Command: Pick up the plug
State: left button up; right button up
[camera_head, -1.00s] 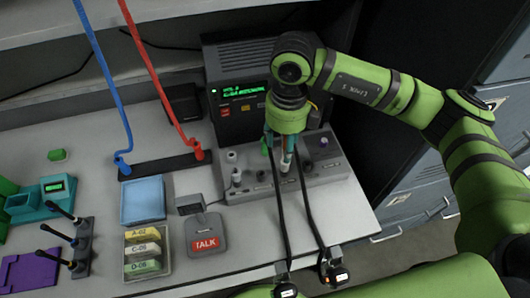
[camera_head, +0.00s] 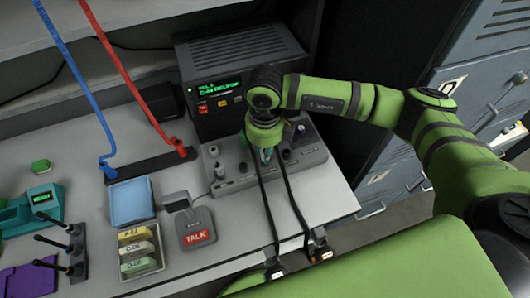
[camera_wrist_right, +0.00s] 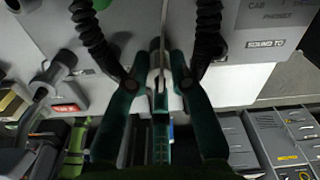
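The grey console (camera_head: 232,183) stands on the table below the display unit. My right gripper (camera_head: 265,156) is low over its middle part. In the right wrist view the gripper (camera_wrist_right: 159,78) shows as teal fingers close together, with narrow grey metal parts between them. Which of these grey parts is a plug, and whether the fingers press on it, I cannot tell. Two black cables (camera_head: 268,215) run from under the gripper to blocks (camera_head: 318,247) at the table's front edge. The cables' upper ends are hidden in the head view. My left gripper is out of view.
The display unit (camera_head: 240,70) stands behind the console. The TALK box (camera_head: 197,237), blue pad (camera_head: 132,203) and card tray (camera_head: 141,253) lie to the left. Grey lockers (camera_head: 478,75) stand to the right. The tabletop right of the cables (camera_head: 332,190) is clear.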

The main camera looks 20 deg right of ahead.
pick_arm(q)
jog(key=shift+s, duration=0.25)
